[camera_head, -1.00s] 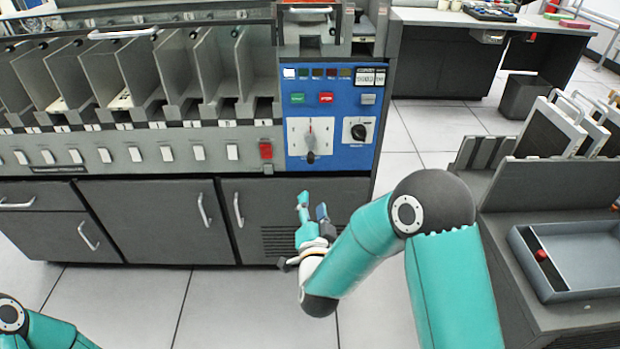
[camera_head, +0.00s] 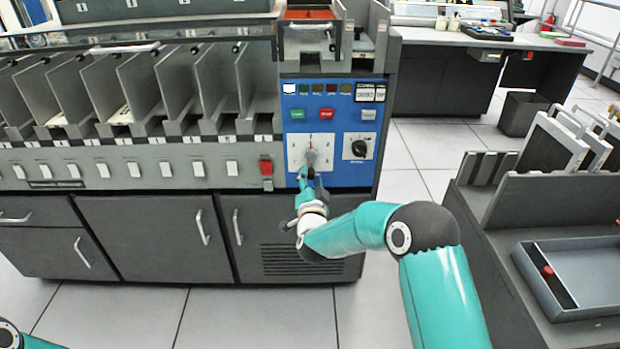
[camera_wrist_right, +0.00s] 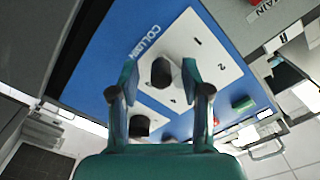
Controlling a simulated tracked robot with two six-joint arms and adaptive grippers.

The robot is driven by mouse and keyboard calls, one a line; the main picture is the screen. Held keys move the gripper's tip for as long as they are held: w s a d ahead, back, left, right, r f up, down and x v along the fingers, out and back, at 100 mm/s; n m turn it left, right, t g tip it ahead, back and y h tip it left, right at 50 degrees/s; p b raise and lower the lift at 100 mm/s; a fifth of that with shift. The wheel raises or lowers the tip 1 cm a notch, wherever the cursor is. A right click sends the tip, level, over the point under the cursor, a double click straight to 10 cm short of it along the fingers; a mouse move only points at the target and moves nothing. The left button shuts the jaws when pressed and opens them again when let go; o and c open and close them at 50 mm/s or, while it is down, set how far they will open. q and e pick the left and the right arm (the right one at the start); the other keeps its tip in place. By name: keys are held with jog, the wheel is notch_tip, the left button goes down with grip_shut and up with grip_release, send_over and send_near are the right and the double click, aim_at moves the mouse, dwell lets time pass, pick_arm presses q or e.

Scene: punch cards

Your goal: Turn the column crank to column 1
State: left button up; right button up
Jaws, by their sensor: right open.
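The column crank (camera_head: 311,157) is a grey arm on a white numbered plate (camera_head: 295,146), set in a blue control panel (camera_head: 345,122). It hangs downward, and its lower end is hidden behind my right gripper (camera_head: 309,181). In the right wrist view the black crank knob (camera_wrist_right: 161,72) appears between the spread fingers of my right gripper (camera_wrist_right: 160,92). The fingers are open; I cannot tell whether they touch the knob. The numbers 1, 2 and 4 and the word COLUMN show there. My left gripper is out of view.
A second black dial (camera_head: 360,147) sits just right of the crank plate. Green (camera_head: 297,114) and red (camera_head: 326,114) buttons lie above, and a red switch (camera_head: 266,166) is to the left. Grey cabinet doors (camera_head: 160,240) stand below the panel. A desk with a tray (camera_head: 585,275) is at right.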

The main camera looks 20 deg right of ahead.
jog(key=shift+w+d, duration=0.2)
jog(key=shift+w, duration=0.5)
jog(key=shift+c, duration=0.2)
grip_shut()
jog(key=shift+a, duration=0.1)
